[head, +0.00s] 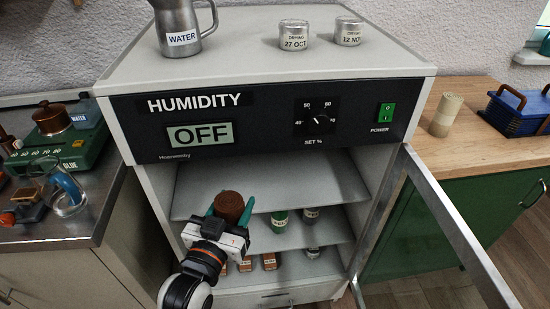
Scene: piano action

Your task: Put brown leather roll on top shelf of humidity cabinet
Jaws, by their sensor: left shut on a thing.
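The humidity cabinet (265,135) stands in the middle with its display reading OFF. Its glass door (432,215) is swung open to the right. The top shelf (300,178) inside shows as a bare grey board. My left gripper (229,210) is shut on the brown leather roll (229,205) and holds it upright at the front of the cabinet, overlapping the left part of the top shelf's front edge in the picture. I cannot tell whether the roll touches the shelf. My right gripper is not in view.
A lower shelf holds a green jar (280,221) and a grey jar (311,213). Small brown boxes (269,261) stand below. A metal jug (180,25) and two tins stand on top of the cabinet. A beige roll (446,115) stands on the right counter.

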